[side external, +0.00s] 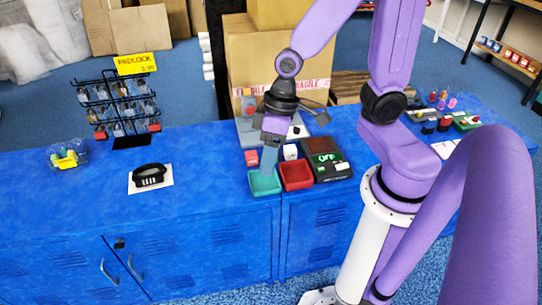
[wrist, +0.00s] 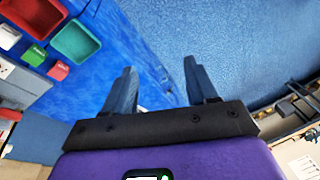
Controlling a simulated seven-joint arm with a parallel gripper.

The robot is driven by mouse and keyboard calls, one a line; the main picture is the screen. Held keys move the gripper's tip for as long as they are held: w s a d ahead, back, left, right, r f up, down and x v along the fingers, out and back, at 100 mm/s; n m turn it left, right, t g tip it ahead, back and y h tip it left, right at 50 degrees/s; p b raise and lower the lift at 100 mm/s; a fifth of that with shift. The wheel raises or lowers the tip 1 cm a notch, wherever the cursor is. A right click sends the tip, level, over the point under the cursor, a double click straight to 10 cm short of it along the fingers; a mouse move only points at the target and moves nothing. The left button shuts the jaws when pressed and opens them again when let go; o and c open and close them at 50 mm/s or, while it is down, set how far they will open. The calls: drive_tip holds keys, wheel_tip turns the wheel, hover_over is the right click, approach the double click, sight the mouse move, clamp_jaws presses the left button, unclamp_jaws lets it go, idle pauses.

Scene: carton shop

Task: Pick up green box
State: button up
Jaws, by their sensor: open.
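The green box (wrist: 34,55) is a small block on the blue counter, at the left of the wrist view. It sits between a red block (wrist: 58,71) and a white box (wrist: 8,36). In the side view I cannot make it out; my gripper covers that spot. My gripper (side external: 268,169) hangs above the counter there, fingers down, near the green tray. In the wrist view its two fingers (wrist: 160,78) are spread apart with nothing between them. The green box lies off to the left of the fingers.
A green tray (side external: 264,184) and a red tray (side external: 297,176) stand at the counter's front edge. A dark scale (side external: 332,172) is on their right. A padlock rack (side external: 120,105) and a black padlock (side external: 149,175) stand left. The counter between padlock and trays is clear.

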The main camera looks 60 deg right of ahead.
drive_tip(key=w+d+f+m+t, duration=0.2)
drive_tip(key=w+d+f+m, duration=0.25)
drive_tip(key=w, duration=0.35)
drive_tip(key=w+d+f+m+h, duration=0.25)
drive_tip(key=d+m, duration=0.25)
drive_tip(key=d, duration=0.3)
drive_tip(key=w+d+f+m+h, duration=0.1)
drive_tip(key=d+f+m+h, duration=0.3)
drive_tip(key=d, duration=0.4)
drive_tip(key=shift+m, duration=0.55)
drive_tip(key=shift+w+x, duration=0.2)
drive_tip(key=shift+x, duration=3.95)
drive_tip(key=shift+w+x, duration=0.15)
drive_tip(key=shift+x, duration=4)
drive_tip(key=shift+d+r, duration=0.1)
drive_tip(key=c, duration=0.7)
